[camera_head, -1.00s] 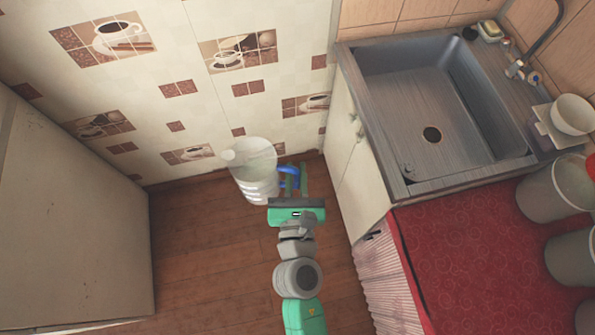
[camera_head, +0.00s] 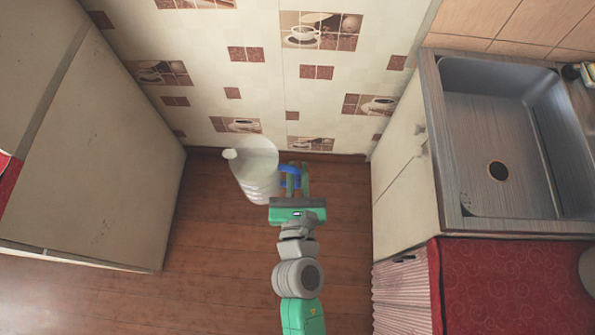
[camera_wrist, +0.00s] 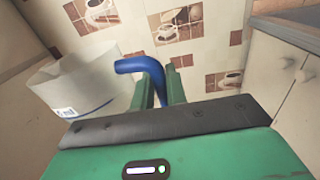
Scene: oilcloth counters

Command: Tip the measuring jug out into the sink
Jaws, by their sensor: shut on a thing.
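The measuring jug (camera_head: 254,168) is a translucent whitish vessel with a spout at its upper left and a blue handle at its right. My gripper (camera_head: 297,178) is shut on the blue handle and holds the jug above the floor gap between the cabinets. In the wrist view the jug (camera_wrist: 75,88) is at the left and the handle passes between the fingers of my gripper (camera_wrist: 160,90). What is inside the jug cannot be made out. The metal sink (camera_head: 490,135) is at the right, well apart from the jug, with a dark drain hole.
A red patterned counter (camera_head: 515,285) lies in front of the sink, with a pleated curtain (camera_head: 402,295) below its edge. A tall pale cabinet (camera_head: 110,150) stands at the left. The tiled wall (camera_head: 265,95) is behind the jug. Wooden floor (camera_head: 220,260) is open below.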

